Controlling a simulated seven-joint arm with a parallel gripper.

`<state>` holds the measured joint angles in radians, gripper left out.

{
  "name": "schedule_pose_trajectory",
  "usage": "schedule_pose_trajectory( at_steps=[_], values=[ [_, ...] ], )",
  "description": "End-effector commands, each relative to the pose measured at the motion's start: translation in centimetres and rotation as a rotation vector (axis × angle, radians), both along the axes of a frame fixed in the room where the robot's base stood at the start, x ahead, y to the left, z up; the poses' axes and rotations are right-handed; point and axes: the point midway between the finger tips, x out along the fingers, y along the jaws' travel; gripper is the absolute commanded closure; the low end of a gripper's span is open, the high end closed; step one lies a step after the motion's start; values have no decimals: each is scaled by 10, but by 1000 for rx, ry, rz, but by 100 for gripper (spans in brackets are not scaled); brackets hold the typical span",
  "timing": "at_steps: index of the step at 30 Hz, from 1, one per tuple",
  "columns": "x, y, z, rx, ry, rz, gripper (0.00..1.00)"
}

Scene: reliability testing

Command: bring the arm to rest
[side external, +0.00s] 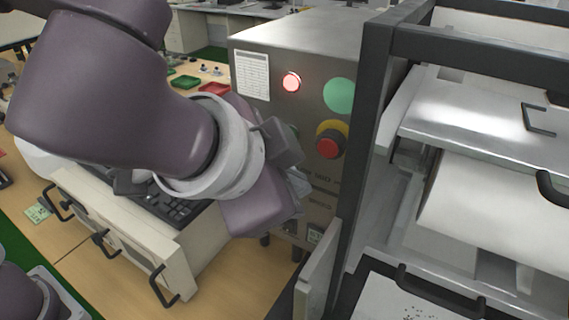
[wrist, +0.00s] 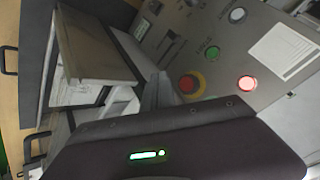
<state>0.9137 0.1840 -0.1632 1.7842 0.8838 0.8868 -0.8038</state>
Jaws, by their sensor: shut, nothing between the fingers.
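My gripper (side external: 300,187) is at the end of my purple-grey arm, in front of the lower part of a grey metal control box (side external: 305,50). It is shut and empty. Its fingers are small and partly hidden by the wrist in the side view. In the wrist view, the gripper's dark body fills the lower part and the fingers (wrist: 157,92) point toward the box panel. The red stop button with a yellow collar (side external: 328,146) is just above and right of the fingers; it also shows in the wrist view (wrist: 188,86). I cannot tell whether anything touches the panel.
The panel carries a lit red lamp (side external: 291,82), a green disc (side external: 338,95) and a paper sheet (side external: 252,75). A dark-framed machine with metal shelves (side external: 480,115) stands close on the right.

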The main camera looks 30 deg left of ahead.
Motion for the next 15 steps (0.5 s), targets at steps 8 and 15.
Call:
schedule_pose_trajectory(
  at_steps=[8, 15],
  values=[
    [-4, 109, 15, -11, 88, 195, 100],
    [-110, 249, -2, -233, 278, 550, 100]
  ],
)
